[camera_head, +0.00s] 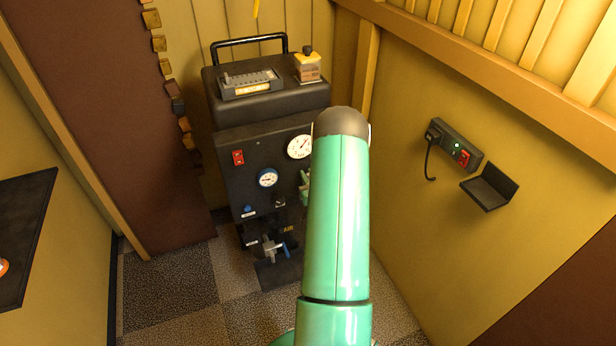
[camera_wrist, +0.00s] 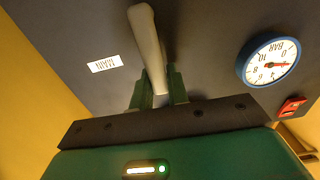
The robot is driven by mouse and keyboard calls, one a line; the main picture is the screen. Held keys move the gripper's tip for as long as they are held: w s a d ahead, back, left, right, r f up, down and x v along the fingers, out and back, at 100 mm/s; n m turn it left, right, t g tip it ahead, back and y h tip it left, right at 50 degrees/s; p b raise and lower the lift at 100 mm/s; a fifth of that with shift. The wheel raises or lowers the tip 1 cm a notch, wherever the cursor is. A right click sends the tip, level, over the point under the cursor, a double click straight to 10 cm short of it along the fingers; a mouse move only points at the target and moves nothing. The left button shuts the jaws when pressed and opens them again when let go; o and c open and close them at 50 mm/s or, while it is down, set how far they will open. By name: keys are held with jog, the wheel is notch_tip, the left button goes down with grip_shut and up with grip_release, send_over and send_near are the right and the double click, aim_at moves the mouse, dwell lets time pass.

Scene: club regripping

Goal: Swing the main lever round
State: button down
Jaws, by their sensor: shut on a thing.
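The main lever (camera_wrist: 146,38) is a pale grey handle in the wrist view, on the dark front panel of the machine (camera_head: 235,190). A white label (camera_wrist: 105,63) reading MAIN, upside down in this view, is beside it. My gripper (camera_wrist: 160,82) has its green fingers on either side of the lever and is shut on it. In the head view my green arm covers the lever, and only a small green bit of my gripper (camera_head: 305,188) shows at the arm's left edge.
The panel carries a blue-rimmed gauge (camera_head: 267,178), a white gauge (camera_head: 300,147), a red switch (camera_head: 238,157) and a grey valve (camera_head: 272,248) near an AIR label. A wall box (camera_head: 453,144) and a black shelf (camera_head: 490,187) are on the right wall.

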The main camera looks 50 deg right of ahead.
jog(key=shift+d, duration=0.1)
jog(key=s+d+f+m, duration=0.3)
jog(key=d+f+m, duration=0.2)
jog(key=m, duration=1.3)
jog(key=shift+s+d+f, duration=0.15)
jog(key=shift+f, duration=0.6)
jog(key=c, duration=1.4)
grip_release()
jog(key=shift+o, duration=0.2)
